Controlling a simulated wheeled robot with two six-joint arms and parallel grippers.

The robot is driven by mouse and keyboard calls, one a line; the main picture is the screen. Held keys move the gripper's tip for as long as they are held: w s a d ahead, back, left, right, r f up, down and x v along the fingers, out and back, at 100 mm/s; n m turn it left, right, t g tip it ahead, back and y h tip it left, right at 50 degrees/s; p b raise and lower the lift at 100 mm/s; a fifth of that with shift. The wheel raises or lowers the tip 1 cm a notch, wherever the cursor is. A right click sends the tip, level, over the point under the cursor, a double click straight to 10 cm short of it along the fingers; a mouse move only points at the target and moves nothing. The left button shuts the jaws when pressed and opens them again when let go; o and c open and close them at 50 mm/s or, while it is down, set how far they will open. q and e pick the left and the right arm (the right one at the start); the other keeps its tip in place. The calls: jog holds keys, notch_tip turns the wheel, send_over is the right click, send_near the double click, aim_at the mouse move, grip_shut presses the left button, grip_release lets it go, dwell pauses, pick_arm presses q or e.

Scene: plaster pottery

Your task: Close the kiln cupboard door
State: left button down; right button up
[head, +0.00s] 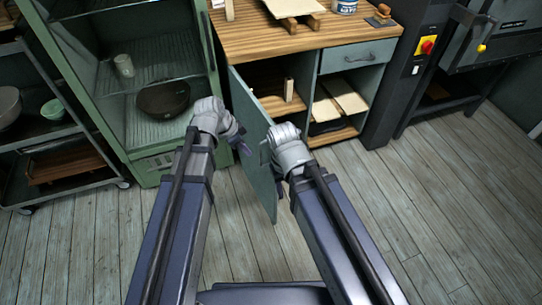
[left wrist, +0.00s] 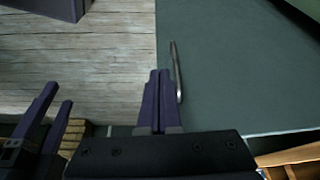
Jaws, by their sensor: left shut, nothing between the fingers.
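The grey-green cupboard door (head: 257,142) stands swung open, out from the left side of the wooden-topped cupboard (head: 280,80). My left gripper (head: 242,146) is shut and empty, at the door's outer face. In the left wrist view its closed fingers (left wrist: 157,98) lie just beside the thin metal door handle (left wrist: 176,72), near the free edge of the door (left wrist: 235,70). I cannot tell whether they touch the handle. My right gripper (left wrist: 42,108) shows over the floor beyond that edge, its fingers apart. In the head view the right wrist mostly hides it.
A dark trolley (head: 60,150) is farther left. The cupboard holds boards (head: 343,97) on its shelf. A dark machine (head: 405,70) stands to the right. The plank floor (head: 430,190) at right is clear.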

pick_arm(q)
jog(key=w+d+f+b, duration=0.3)
jog(key=d+f+b, duration=0.4)
jog(key=f+b, duration=0.2)
jog(key=shift+w+f, duration=0.15)
jog(key=shift+w, duration=0.05)
dwell(0.6)
